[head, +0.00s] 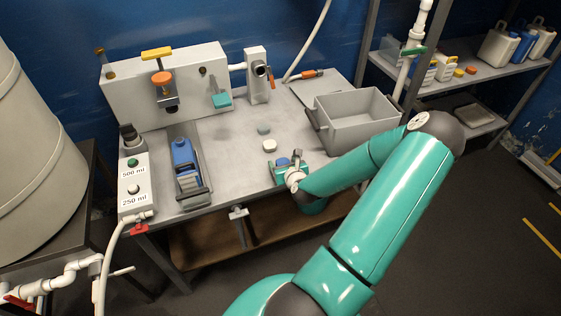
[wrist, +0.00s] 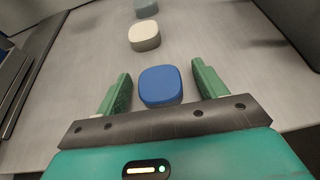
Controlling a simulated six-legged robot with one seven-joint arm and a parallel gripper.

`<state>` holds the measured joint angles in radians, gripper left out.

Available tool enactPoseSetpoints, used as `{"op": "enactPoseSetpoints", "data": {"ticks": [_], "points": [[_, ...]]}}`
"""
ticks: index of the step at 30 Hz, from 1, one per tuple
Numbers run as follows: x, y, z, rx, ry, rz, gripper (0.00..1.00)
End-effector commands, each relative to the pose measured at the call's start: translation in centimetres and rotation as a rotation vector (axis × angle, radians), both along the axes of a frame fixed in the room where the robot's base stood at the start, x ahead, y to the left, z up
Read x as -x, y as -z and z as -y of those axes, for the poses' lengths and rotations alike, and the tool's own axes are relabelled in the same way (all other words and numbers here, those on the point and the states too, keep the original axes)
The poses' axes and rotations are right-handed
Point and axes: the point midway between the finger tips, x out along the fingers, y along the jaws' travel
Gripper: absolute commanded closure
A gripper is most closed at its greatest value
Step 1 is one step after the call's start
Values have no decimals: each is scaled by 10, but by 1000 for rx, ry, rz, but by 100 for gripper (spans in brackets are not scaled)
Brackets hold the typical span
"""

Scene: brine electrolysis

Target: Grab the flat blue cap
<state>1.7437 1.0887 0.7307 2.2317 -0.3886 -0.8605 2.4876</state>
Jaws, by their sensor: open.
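The flat blue cap (wrist: 160,84) is a rounded square and lies on the grey bench in the wrist view. My gripper (wrist: 160,85) is open, with its green fingers on the left and right of the cap. Gaps show between the cap and both fingers, so they look apart from it. In the head view my gripper (head: 291,165) is over the front part of the bench, and a bit of blue shows at it; the cap is mostly hidden there.
A white cap (wrist: 144,35) and a grey-green cap (wrist: 146,8) lie in line beyond the blue one. A grey bin (head: 350,134) stands to the right on the bench (head: 235,150). A rail with a blue bottle (head: 184,160) stands to the left. Bench between is clear.

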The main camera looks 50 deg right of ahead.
Motion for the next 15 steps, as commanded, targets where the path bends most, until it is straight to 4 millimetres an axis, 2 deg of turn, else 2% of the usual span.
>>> {"op": "enactPoseSetpoints", "data": {"ticks": [13,15], "points": [[6,1,-1,1,1,1,29],[6,1,-1,0,1,1,41]]}}
